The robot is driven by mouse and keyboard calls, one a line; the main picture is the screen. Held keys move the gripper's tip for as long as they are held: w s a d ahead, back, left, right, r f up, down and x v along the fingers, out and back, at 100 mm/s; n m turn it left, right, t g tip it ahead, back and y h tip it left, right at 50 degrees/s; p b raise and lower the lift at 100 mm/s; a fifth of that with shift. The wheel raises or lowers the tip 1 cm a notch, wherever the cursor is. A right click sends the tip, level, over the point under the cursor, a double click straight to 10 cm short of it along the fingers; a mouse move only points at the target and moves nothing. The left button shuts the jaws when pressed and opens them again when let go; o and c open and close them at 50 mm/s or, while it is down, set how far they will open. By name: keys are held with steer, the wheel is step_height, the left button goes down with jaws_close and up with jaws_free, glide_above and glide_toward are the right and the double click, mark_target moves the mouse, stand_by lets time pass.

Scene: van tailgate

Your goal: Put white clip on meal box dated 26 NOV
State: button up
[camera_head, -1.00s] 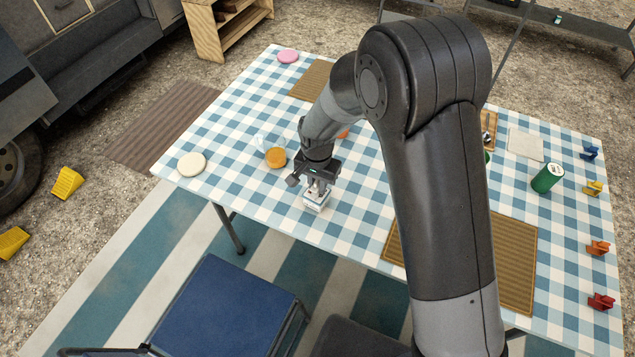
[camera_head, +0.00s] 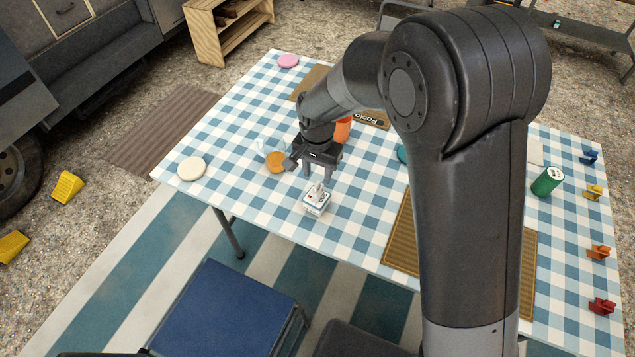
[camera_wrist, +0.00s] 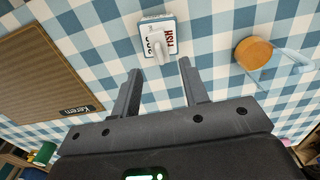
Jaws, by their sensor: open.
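A small white box (camera_head: 315,209) with blue edges sits near the front edge of the checked table. A white clip (camera_head: 318,191) stands on top of it. In the wrist view, the white clip (camera_wrist: 157,45) lies across the top of the box (camera_wrist: 146,26), partly covering dark and red print. I cannot read a date there. My gripper (camera_head: 314,170) is open and empty, above and behind the box in the head view. In the wrist view, the two fingers of my gripper (camera_wrist: 160,80) are spread, with the clip and box beyond their tips.
A glass mug with an orange-brown top (camera_head: 275,161) stands left of my gripper. Blue (camera_head: 590,157), yellow (camera_head: 592,192), orange (camera_head: 598,253) and red (camera_head: 601,304) clips line the right edge. A green can (camera_head: 547,181) stands nearby. My arm hides the table's middle right.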

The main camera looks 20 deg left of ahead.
mark_target(319, 184)
steer(key=shift+r, duration=2.4)
steer(key=d+r+t+y, duration=0.1)
steer(key=d+r, duration=0.6)
steer(key=d, duration=0.3)
steer(key=d+r+t, duration=0.1)
steer(key=d+r, duration=0.7)
steer(key=d, duration=0.2)
steer(key=s+d+r+t, duration=0.1)
steer(key=s+d+r, duration=0.1)
steer(key=s+d, duration=0.4)
steer(key=s+d+r+t+h, duration=0.1)
steer(key=s+d+r+t, duration=0.1)
steer(key=s+d, duration=0.5)
steer(key=d, duration=0.5)
steer(key=shift+s+r+t, duration=0.25)
steer(key=shift+r+t, duration=0.05)
steer(key=shift+r, duration=0.05)
